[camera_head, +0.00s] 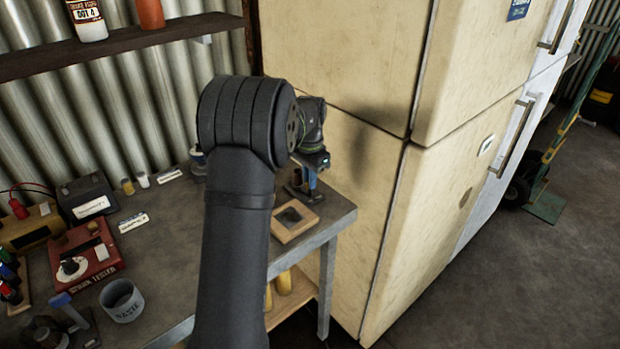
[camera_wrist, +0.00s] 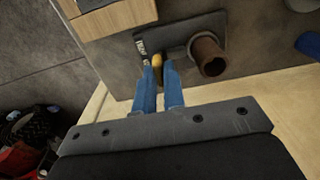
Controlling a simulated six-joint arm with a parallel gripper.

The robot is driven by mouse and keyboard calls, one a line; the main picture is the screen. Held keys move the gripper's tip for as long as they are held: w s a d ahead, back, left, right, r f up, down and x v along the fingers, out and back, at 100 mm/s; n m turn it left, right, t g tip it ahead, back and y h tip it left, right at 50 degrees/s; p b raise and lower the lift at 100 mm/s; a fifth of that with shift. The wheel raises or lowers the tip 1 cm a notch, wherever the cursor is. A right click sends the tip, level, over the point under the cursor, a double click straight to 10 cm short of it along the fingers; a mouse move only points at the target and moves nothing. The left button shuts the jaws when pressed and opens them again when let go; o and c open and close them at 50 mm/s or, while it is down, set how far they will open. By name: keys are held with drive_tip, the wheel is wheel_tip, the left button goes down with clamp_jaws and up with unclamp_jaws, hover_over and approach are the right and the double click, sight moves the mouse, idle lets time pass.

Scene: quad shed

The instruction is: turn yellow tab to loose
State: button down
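The yellow tab (camera_wrist: 157,62) shows in the wrist view on a dark plate (camera_wrist: 182,34), between a small lettered label (camera_wrist: 142,47) and a brown upright cylinder (camera_wrist: 208,57). The label is too small to read surely. My gripper (camera_wrist: 160,75) points at the tab with its two blue fingers apart, one on each side of it. I cannot tell whether the fingers touch the tab. In the head view my gripper (camera_head: 309,182) is low over the bench's right end, and my arm and gripper hide the tab.
A wooden block with a dark recess (camera_head: 295,221) lies near the bench's front corner. A tall cream fridge (camera_head: 375,190) stands close on the right. A red tester box (camera_head: 88,252) and a grey cup (camera_head: 122,300) stand at the left. A shelf (camera_head: 120,45) hangs above.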

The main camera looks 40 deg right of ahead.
idle(0.4)
drive_tip(key=n, duration=0.4)
drive_tip(key=shift+n, duration=0.4)
drive_tip(key=n, duration=0.4)
drive_tip(key=shift+n, duration=0.3)
drive_tip(key=n, duration=0.4)
drive_tip(key=shift+n, duration=2.2)
drive_tip(key=c, duration=1.5)
unclamp_jaws()
drive_tip(key=shift+r, duration=0.1)
